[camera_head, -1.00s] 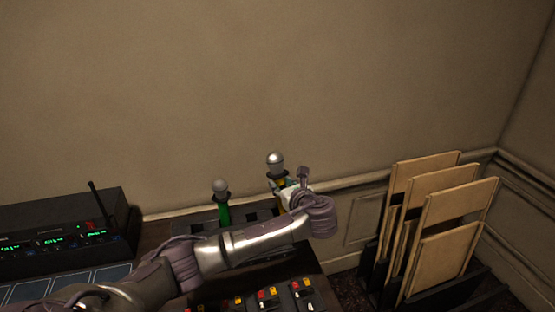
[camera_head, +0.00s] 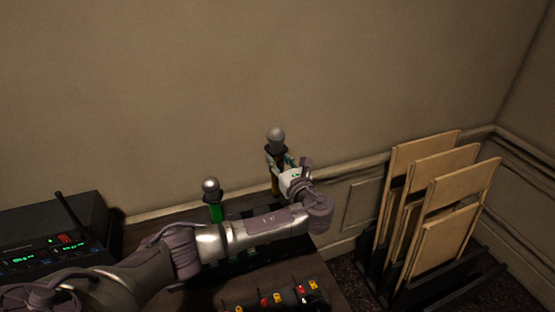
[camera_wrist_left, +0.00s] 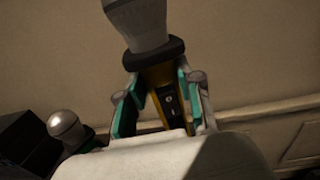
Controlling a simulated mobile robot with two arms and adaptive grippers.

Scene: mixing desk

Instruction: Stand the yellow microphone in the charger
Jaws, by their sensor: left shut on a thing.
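The yellow microphone has a grey ball head (camera_head: 276,135), a dark collar and a yellow body, part of which shows below the jaws (camera_head: 275,187). My left gripper (camera_head: 280,160) is shut on its body. The wrist view shows the yellow body (camera_wrist_left: 158,76) between the teal-padded fingers (camera_wrist_left: 160,98), tilted in that picture. The charger (camera_head: 246,212) is a dark base on the desk, mostly hidden behind my left arm. The microphone's lower end is partly hidden, and I see no clear contact with the charger. My right gripper is not in view.
A green microphone (camera_head: 215,208) stands upright left of the held one; its head also shows in the wrist view (camera_wrist_left: 66,126). A black receiver (camera_head: 60,235) is at left. Colored switches (camera_head: 277,298) line the desk front. A rack of wooden panels (camera_head: 430,190) stands at right.

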